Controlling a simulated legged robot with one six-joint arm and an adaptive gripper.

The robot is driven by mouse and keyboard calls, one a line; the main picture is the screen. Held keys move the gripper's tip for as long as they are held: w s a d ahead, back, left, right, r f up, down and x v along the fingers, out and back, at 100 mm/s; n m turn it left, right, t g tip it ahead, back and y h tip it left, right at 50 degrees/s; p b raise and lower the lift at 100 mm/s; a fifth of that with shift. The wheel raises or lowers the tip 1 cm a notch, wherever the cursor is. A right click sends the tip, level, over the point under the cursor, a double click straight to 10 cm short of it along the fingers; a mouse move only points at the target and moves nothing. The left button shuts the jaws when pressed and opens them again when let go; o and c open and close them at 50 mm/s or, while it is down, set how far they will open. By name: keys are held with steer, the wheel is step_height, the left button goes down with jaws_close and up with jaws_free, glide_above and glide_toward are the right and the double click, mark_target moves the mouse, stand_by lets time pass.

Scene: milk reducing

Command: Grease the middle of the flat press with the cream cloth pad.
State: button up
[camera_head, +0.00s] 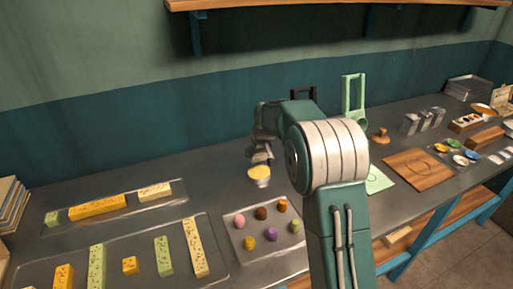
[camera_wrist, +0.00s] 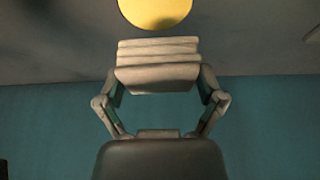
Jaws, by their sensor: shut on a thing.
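The cream cloth pad (camera_wrist: 157,50) is a folded, layered block held between the fingers of my gripper (camera_wrist: 158,84) in the wrist view. In the head view my gripper (camera_head: 262,152) is over the counter, just above and behind a small bowl of yellow grease (camera_head: 259,172). The yellow disc of the bowl (camera_wrist: 155,12) also shows just beyond the pad in the wrist view. I cannot tell if the pad touches it. A pale green upright frame with a handle (camera_head: 346,98), perhaps part of the flat press, stands behind my arm. A flat green piece with a circle mark (camera_head: 378,181) is partly hidden by my arm.
A tray of coloured balls (camera_head: 246,240) lies in front of the bowl. Trays of yellow and green blocks (camera_head: 98,206) fill the left. A wooden board with a circle (camera_head: 418,168) and a wooden stamp (camera_head: 380,136) are to the right. A shelf (camera_head: 340,5) hangs above.

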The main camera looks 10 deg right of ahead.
mark_target(257, 169)
steer(key=f, duration=0.3)
steer(key=shift+d, duration=0.25)
steer(key=shift+a+f, duration=0.1)
steer(key=shift+f, duration=1.05)
steer(key=shift+f, duration=0.5)
stand_by(0.9)
steer(key=shift+r, duration=3.55)
